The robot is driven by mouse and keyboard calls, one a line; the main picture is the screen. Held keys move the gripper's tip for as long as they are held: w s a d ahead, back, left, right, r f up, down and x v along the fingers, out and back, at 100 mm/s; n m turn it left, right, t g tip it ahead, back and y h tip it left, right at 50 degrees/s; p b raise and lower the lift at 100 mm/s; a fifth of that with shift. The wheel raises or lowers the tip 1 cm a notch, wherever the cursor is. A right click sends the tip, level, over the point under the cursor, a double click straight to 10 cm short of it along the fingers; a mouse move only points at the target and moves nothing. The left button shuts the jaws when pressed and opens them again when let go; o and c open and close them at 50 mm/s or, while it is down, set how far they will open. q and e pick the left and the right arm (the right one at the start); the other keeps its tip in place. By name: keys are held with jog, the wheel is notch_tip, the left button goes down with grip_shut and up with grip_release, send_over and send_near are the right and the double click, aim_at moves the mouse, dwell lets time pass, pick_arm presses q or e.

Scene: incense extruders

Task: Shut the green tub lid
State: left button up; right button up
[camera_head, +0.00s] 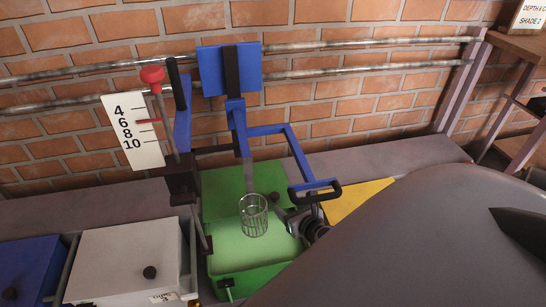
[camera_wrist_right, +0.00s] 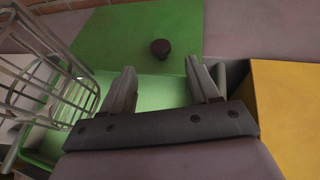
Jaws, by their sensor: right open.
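The green tub (camera_head: 245,280) stands in the middle, its pale green inside showing at the front. Its flat green lid (camera_head: 225,185) lies toward the wall, knob side up, leaving the front part uncovered. The lid's dark round knob (camera_head: 274,198) is near its right side. In the right wrist view, the lid (camera_wrist_right: 110,35) and knob (camera_wrist_right: 160,49) are just beyond my fingertips. My right gripper (camera_head: 288,214) is over the tub's right side, close to the knob; it also shows in the right wrist view (camera_wrist_right: 165,80), fingers apart and empty. My left gripper is out of view.
A wire basket (camera_head: 253,217) hangs over the tub, left of my right gripper. A blue frame (camera_head: 265,130) with a black handle (camera_head: 315,191) rises close by. A white lidded tub (camera_head: 125,260) and a blue one (camera_head: 30,270) stand left; a yellow surface (camera_head: 355,200) lies right.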

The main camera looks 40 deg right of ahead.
aim_at(276, 196)
jog(key=b+x, duration=0.2)
jog(key=x, duration=0.4)
jog(key=shift+b, duration=0.4)
jog(key=shift+w+d+f, duration=0.15)
jog(key=shift+w, duration=0.25)
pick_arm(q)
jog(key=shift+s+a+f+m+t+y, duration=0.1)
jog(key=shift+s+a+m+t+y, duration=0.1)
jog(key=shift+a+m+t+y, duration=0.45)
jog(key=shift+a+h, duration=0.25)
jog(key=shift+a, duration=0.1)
pick_arm(e)
grip_shut()
jog(key=shift+s, duration=0.1)
